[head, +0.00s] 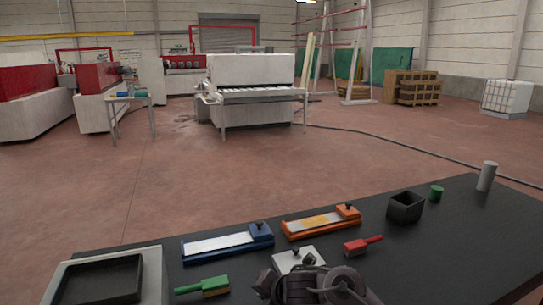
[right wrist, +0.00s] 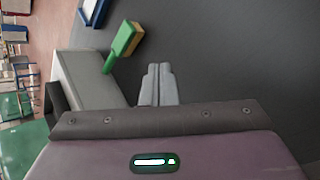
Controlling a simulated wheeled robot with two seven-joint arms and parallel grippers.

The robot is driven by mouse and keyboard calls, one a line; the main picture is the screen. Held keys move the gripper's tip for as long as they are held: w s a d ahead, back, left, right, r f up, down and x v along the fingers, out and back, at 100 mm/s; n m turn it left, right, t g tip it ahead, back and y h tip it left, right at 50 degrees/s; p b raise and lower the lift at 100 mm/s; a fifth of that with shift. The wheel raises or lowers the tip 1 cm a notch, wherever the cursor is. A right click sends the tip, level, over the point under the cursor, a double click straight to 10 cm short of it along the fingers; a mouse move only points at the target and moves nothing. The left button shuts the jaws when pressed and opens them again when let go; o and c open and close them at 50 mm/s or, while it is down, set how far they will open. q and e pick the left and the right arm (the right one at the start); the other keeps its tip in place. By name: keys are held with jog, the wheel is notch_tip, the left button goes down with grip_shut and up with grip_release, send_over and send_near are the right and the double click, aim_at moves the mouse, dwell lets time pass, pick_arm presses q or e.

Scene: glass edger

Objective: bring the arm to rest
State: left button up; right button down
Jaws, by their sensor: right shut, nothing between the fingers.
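My right gripper (right wrist: 158,84) shows in the right wrist view, its two pale grey fingers together with nothing between them. It is over the dark table top (right wrist: 240,60), close to the grey-sided box (right wrist: 92,78) and a green-headed brush (right wrist: 125,38). I cannot tell its exact height above the table. The fingertips cannot be made out there. My left gripper is in neither view.
A grey box with black tray (head: 153,275) stands left.

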jog(key=s+d+f+m+g+h, duration=0.2)
jog(key=s+d+f+m, duration=0.1)
jog(key=s+d+m, duration=1)
jog(key=s+d+f+m+g+h, duration=0.25)
jog(key=s+d+m, duration=0.55)
jog(key=s+m, duration=0.85)
notch_tip(320, 180, down, 38)
jog(key=s+b, duration=0.2)
jog(key=b, duration=0.4)
jog(key=s+d+f+g+b, duration=0.1)
jog(key=s+f+b, duration=0.1)
jog(key=s+f, duration=0.7)
jog(key=s+d+f+n+b, duration=0.1)
jog(key=s+d+f+b, duration=0.1)
jog(key=s+f, duration=0.8)
jog(key=shift+s+d+f+g, duration=0.15)
jog(key=shift+d+f+g, duration=0.15)
jog(key=shift+f, duration=0.5)
